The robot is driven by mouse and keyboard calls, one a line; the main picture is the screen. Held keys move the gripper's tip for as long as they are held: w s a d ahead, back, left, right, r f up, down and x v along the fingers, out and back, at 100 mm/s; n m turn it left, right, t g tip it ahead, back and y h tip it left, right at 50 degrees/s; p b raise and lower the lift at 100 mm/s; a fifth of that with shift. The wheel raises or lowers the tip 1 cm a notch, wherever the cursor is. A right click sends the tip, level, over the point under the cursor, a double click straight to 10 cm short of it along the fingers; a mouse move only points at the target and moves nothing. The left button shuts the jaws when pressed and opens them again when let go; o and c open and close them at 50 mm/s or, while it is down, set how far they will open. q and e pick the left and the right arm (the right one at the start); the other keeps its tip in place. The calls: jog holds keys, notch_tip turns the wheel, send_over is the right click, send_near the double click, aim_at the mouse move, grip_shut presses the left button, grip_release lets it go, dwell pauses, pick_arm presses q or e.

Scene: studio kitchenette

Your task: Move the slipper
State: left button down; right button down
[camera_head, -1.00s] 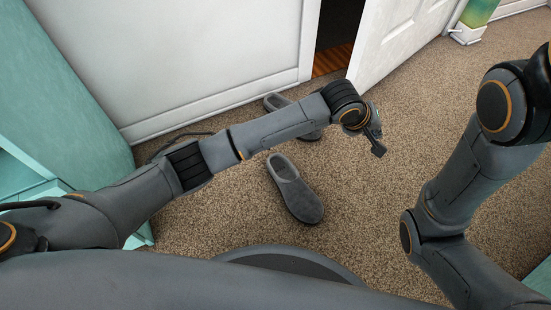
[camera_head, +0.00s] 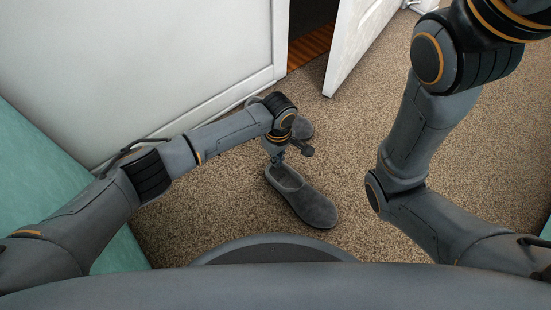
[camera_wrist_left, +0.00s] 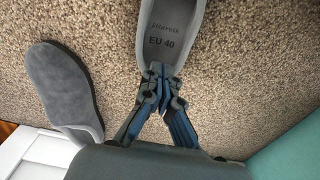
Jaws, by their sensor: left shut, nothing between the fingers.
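A grey slipper (camera_head: 305,200) lies on the carpet in front of my base. Its open heel end points toward the door and its toe toward my lower right. My left gripper (camera_head: 278,160) is at the heel end of this slipper, shut and empty. In the left wrist view the shut fingertips (camera_wrist_left: 164,72) overlap the heel rim of the slipper (camera_wrist_left: 170,38), whose insole reads "EU 40". I cannot tell whether they touch it. A second grey slipper (camera_head: 302,128) lies nearer the door, partly hidden by my left wrist; it also shows in the left wrist view (camera_wrist_left: 65,88).
A white wall panel (camera_head: 130,60) and an open white door (camera_head: 362,40) stand behind the slippers, with a dark gap between. A teal surface (camera_head: 45,155) is at the left. Brown carpet (camera_head: 350,140) is clear right of the slippers.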

aim_at(277, 175)
pick_arm(q)
notch_tip(277, 175, down, 6)
jog(key=b, duration=0.4)
